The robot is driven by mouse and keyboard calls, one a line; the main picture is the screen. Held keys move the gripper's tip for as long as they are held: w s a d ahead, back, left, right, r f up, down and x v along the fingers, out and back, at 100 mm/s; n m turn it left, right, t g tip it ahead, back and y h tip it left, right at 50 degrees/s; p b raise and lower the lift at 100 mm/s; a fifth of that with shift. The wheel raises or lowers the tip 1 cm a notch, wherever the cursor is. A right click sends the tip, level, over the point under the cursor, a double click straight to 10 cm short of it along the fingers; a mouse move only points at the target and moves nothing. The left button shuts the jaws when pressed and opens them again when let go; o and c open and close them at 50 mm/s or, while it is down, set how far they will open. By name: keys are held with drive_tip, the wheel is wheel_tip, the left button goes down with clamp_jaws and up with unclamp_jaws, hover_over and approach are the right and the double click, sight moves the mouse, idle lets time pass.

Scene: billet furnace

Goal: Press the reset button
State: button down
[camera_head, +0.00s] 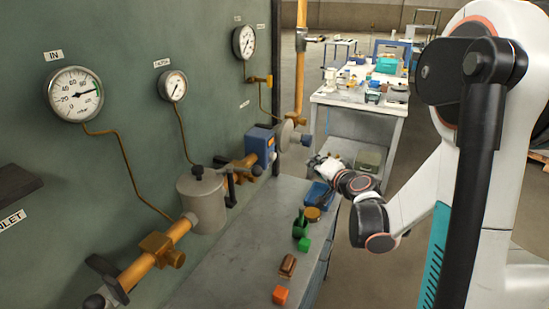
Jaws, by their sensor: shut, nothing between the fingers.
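No part that I can clearly make out as the reset button shows in the head view. A blue box-shaped device (261,143) sits on the copper pipe at the green panel, with a small dark knob below it. My gripper (314,162) is small at the end of my arm, over the far part of the grey bench and to the right of the blue device, apart from it. It is shut and empty; its fingertips are hard to make out.
Gauges (75,94) and copper pipes (139,271) cover the green panel (120,40). On the bench (225,280) are an orange block (280,294), a brown block (288,265), green pieces (301,228) and a blue tray (320,196). A cluttered table (335,100) stands behind.

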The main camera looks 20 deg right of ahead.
sight(272, 156)
drive_tip(key=w+a, duration=0.6)
drive_tip(key=shift+a, duration=0.15)
idle(0.4)
drive_tip(key=shift+w+a, duration=0.15)
drive_tip(key=shift+w, duration=0.1)
idle(1.2)
drive_tip(key=shift+w+a, duration=0.15)
drive_tip(key=shift+w+a, duration=0.4)
idle(1.1)
idle(0.3)
drive_tip(key=shift+s+d, duration=0.65)
drive_tip(key=shift+s, duration=0.05)
drive_tip(key=shift+d, duration=0.1)
